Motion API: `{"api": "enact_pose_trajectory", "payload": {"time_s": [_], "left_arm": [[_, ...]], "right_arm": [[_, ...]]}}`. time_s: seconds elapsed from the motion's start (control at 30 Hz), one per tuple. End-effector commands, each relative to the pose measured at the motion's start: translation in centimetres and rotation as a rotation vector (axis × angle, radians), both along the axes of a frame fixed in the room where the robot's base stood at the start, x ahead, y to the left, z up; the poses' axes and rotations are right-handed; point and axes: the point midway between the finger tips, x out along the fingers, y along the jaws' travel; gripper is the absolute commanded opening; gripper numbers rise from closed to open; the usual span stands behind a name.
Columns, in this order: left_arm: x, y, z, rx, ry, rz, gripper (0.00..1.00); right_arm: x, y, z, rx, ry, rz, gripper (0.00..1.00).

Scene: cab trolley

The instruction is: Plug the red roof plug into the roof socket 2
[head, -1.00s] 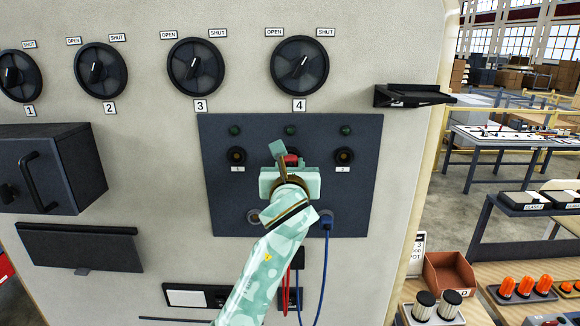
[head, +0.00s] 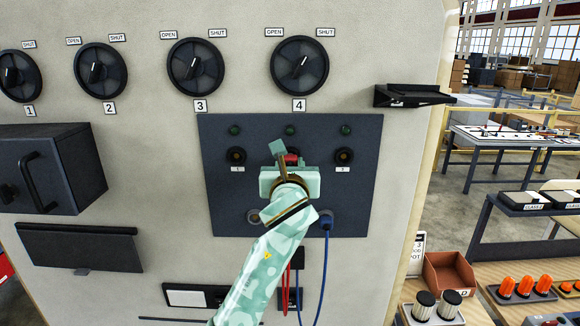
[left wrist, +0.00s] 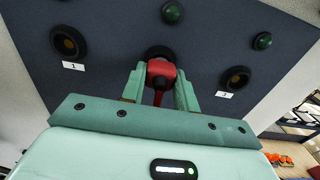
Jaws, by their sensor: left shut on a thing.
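My left gripper (head: 284,160) is shut on the red roof plug (head: 292,160) in front of the dark socket panel (head: 225,195). In the left wrist view the red plug (left wrist: 160,70) sits between the two fingers, its far end at the middle socket (left wrist: 158,51). Only part of that socket's dark rim shows, and its label is hidden. I cannot tell how deep the plug sits. The left socket (head: 236,156) and right socket (head: 344,156) are empty, with a small label under each. A red cable (head: 286,284) hangs below. My right gripper is not in view.
Three green lamps (head: 290,130) line the panel top. A blue plug (head: 327,222) with a blue cable (head: 323,265) is at the panel's lower right. Hand wheels (head: 299,66) are above. A small black shelf (head: 413,96) juts out at right.

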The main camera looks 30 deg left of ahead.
Motion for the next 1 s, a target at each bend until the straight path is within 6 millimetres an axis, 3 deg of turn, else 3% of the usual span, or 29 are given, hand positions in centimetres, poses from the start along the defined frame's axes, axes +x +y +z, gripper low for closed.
{"api": "enact_pose_trajectory", "payload": {"time_s": [0.33,0.37,0.43,0.77,1.0], "left_arm": [[0.6,0.4,0.0,0.0,-0.001,0.0,0.0],[0.6,0.4,0.0,0.0,-0.001,-0.001,0.36],[0.6,0.3,0.0,0.0,-0.001,-0.001,0.55],[0.4,0.2,0.0,0.0,0.0,-0.001,0.56],[-2.4,-1.6,-0.2,-0.002,-0.002,-0.004,0.56]], "right_arm": [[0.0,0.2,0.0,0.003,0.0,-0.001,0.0],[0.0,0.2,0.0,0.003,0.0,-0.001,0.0],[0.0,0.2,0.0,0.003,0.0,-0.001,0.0],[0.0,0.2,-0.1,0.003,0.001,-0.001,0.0],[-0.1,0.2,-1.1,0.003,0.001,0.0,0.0]]}}
